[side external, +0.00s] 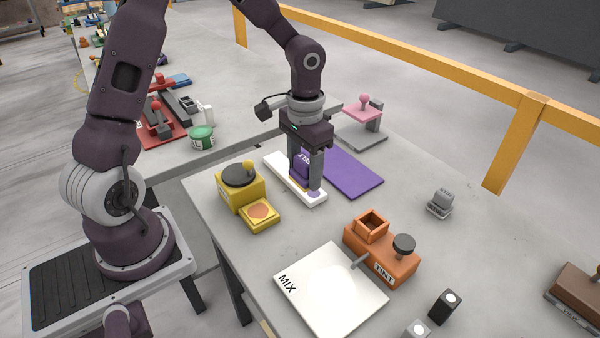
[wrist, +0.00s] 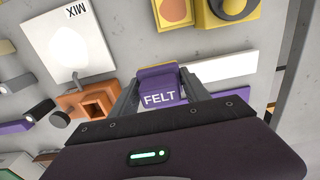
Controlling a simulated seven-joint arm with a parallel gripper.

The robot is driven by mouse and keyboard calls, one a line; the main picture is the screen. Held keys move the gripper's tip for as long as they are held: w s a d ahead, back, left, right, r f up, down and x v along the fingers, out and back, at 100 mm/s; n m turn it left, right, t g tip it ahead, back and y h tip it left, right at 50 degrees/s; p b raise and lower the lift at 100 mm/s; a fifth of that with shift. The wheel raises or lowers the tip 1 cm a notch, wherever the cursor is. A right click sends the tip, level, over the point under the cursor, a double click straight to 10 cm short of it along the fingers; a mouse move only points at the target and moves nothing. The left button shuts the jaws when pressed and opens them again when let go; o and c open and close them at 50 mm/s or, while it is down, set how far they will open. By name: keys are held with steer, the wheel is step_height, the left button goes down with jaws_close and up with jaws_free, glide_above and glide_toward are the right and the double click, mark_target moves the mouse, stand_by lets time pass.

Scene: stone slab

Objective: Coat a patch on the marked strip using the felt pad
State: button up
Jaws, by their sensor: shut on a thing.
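The purple felt pad (side external: 301,166), lettered FELT in the wrist view (wrist: 160,98), is held upright between the fingers of my gripper (side external: 305,182). My gripper is shut on it, and the fingers flank it in the wrist view (wrist: 160,78). The white strip (side external: 279,167) lies beneath the pad on the slab, and its bare part extends right in the wrist view (wrist: 230,70). A lilac patch (side external: 314,194) shows at the strip's near end, close to the fingertips. The pad's underside is hidden, so I cannot tell whether it touches the strip.
A purple panel (side external: 352,173) lies just right of the strip. A yellow box with a dark round top (side external: 240,187) and a small yellow tray (side external: 259,215) stand left. The orange TINT block (side external: 382,252) and white MIX board (side external: 330,291) are nearer.

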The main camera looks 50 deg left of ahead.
steer(key=w+a+n, duration=0.4)
steer(key=a+n, duration=0.6)
steer(key=n, duration=0.8)
glide_toward(277, 159)
steer(key=shift+f, duration=2.65)
steer(key=shift+d+f, duration=0.4)
steer(key=shift+d, duration=0.05)
steer(key=shift+c, duration=0.6)
steer(key=shift+d+f, duration=0.15)
steer(key=shift+d, duration=0.6)
steer(key=shift+d+f, duration=0.1)
steer(key=shift+d, duration=6.3)
steer(key=shift+a, duration=7.7)
step_height(277, 159, up, 8)
steer(key=shift+d, duration=0.15)
